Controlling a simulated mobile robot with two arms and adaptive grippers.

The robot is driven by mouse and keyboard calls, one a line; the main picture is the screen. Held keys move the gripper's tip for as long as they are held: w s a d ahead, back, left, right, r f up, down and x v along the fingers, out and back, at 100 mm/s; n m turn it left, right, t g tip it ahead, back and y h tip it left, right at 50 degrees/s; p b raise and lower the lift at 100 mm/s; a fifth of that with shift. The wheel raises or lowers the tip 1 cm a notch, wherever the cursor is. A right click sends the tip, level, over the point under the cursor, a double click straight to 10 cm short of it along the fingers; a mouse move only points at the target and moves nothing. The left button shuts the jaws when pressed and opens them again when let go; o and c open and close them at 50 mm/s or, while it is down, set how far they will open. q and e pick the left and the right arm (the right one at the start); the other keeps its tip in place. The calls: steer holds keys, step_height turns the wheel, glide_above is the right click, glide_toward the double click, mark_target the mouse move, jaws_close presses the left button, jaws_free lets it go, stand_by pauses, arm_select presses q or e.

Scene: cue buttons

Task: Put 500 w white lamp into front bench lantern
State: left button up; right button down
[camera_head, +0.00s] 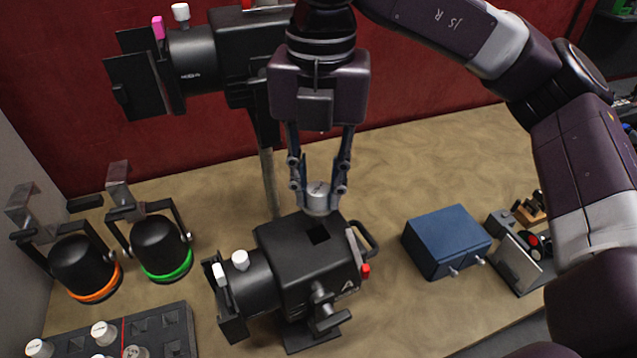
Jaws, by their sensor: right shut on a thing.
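My right gripper (319,184) comes down from the top and is shut on a lamp with a round whitish-grey cap (318,200). Dark marks on the cap are too small to read, and the lamp's lower part is hard to see. The black front bench lantern (278,242) stands on the bench, its barrel pointing left. A dark square opening (317,234) shows in its top, just below the held lamp in the picture. I cannot tell whether the lamp touches the housing. My left gripper is not in view.
A second black lantern (190,58) stands on a post behind. Two black hanging lamps, one orange-rimmed (82,266) and one green-rimmed (160,246), are at left. A dark rack (172,325) holds several white-capped lamps. A blue box (447,240) sits right of the front lantern.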

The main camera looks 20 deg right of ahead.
mark_target(318, 219)
steer(key=shift+b, duration=0.35)
stand_by(0.6)
steer(key=shift+f, duration=0.2)
steer(key=shift+f+b, duration=3.05)
steer(key=shift+b, duration=0.05)
steer(key=c, duration=1.6)
jaws_free()
steer(key=shift+r, duration=0.1)
step_height(318, 219, up, 12)
steer(key=shift+f, duration=0.1)
steer(key=shift+s, duration=0.1)
